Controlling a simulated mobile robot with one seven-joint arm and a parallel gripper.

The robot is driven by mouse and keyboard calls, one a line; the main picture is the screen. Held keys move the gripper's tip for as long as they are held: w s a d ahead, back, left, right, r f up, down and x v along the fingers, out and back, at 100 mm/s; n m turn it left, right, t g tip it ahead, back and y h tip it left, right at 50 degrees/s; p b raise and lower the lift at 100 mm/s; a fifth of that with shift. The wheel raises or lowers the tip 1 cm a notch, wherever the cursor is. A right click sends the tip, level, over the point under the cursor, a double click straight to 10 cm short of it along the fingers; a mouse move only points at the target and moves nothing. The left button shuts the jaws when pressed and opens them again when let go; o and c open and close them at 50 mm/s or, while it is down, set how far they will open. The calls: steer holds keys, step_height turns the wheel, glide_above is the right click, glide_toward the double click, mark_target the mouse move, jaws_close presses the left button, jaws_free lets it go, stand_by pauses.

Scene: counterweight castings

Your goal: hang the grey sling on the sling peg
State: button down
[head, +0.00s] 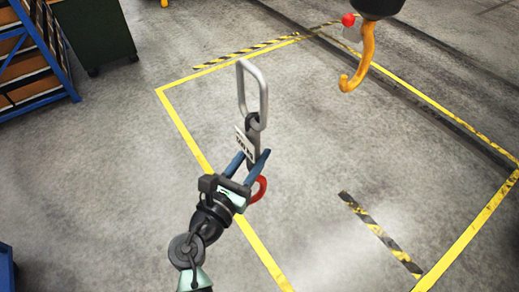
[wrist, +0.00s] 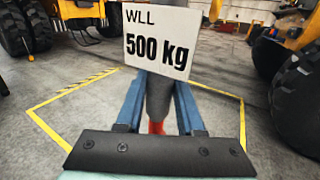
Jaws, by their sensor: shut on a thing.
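My gripper (head: 254,156) is shut on the grey sling (head: 252,130) and holds it upright in the air over the floor. A large metal link (head: 243,92) stands at the sling's top. A red piece (head: 259,190) shows at its lower end, below the jaws. In the wrist view the sling (wrist: 158,98) runs between my two blue fingers, behind a white tag (wrist: 158,42) reading "WLL 500 kg". The tag covers its upper part there. I cannot make out the sling peg in either view.
An orange crane hook (head: 358,72) hangs at upper right, beside a red ball (head: 348,19). A yellow-taped zone (head: 178,120) marks open floor. A blue-framed rack (head: 38,62) and dark green cabinet (head: 95,33) stand at upper left. Large black tyres (wrist: 298,100) show in the wrist view.

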steer(key=s+a, duration=0.3)
steer(key=a, duration=0.2)
steer(key=shift+s+r+p, duration=0.2)
steer(key=shift+s+p, duration=0.15)
steer(key=shift+p, duration=0.1)
stand_by(0.4)
stand_by(0.4)
